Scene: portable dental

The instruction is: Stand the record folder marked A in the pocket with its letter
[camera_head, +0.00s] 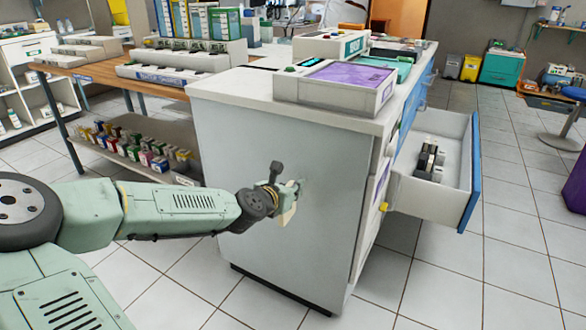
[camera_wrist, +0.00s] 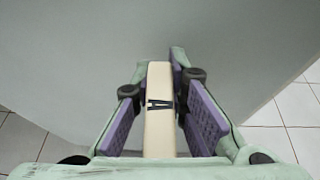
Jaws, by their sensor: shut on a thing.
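My gripper (camera_head: 278,192) is in front of the grey side panel of the cabinet. It is shut on a cream record folder (camera_head: 288,212), which shows only as a small pale piece in the head view. In the wrist view the folder (camera_wrist: 159,85) stands between the purple finger pads of my gripper (camera_wrist: 160,115). A dark letter A is on its narrow edge, turned sideways. Its far end points towards the grey panel; I cannot tell whether it touches. I cannot make out a pocket marked A in either view.
The grey cabinet (camera_head: 270,190) fills the middle, with a blue-fronted drawer (camera_head: 440,195) pulled out on its right. A wooden desk (camera_head: 150,82) at the left bears white racks (camera_head: 165,72) and upright coloured folders or boxes (camera_head: 210,22). Tiled floor (camera_head: 500,260) is free at the right.

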